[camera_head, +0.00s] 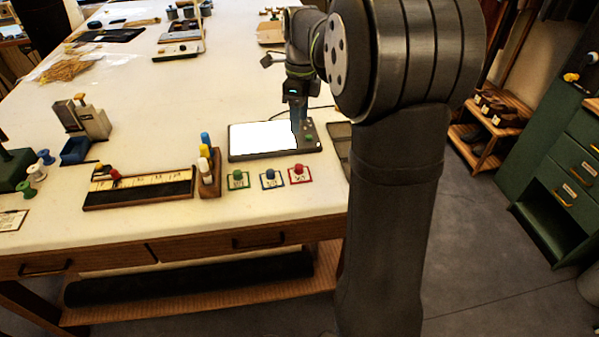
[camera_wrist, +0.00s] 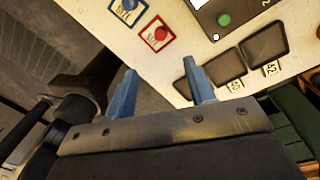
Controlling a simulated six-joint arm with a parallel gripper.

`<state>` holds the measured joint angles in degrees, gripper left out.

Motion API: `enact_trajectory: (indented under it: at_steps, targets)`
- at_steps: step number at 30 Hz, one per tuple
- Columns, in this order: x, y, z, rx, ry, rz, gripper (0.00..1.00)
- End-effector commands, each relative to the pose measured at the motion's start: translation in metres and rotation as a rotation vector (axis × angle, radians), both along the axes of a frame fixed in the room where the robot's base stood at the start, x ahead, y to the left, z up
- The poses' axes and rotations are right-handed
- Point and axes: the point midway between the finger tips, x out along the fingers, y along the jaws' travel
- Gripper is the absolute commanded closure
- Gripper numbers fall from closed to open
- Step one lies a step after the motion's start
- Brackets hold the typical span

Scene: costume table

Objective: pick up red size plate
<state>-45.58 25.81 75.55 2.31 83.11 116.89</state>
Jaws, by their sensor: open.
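The red size plate (camera_head: 298,174) lies flat near the table's front edge, the rightmost of three small plates. It has a red border and a red knob. It also shows in the wrist view (camera_wrist: 157,36), beyond my gripper's fingertips. My gripper (camera_wrist: 160,68) is open and empty, with two blue fingers spread apart. In the head view my gripper (camera_head: 298,112) hangs over the right part of the flat device, behind the red plate and apart from it.
A blue plate (camera_head: 269,179) and a green plate (camera_head: 237,180) lie left of the red one. The flat device (camera_head: 240,155) with a white screen lies behind them. A wooden holder (camera_head: 209,187) stands at left. Dark trays (camera_wrist: 265,43) with number labels lie close by.

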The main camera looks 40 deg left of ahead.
Motion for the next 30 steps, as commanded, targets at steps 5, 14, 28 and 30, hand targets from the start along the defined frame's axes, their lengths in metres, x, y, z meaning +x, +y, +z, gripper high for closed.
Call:
enact_trajectory:
  at_steps: [5,14,28,30]
  targets:
    - [-0.004,-0.002,-0.041,-0.003,0.003,0.002,0.51]
    - [-0.007,-0.003,-0.087,-0.001,0.001,0.003,0.51]
    - [-0.009,-0.008,-0.138,-0.001,0.001,0.003,0.51]
    - [-0.009,-0.008,-0.142,-0.001,0.000,0.003,0.51]
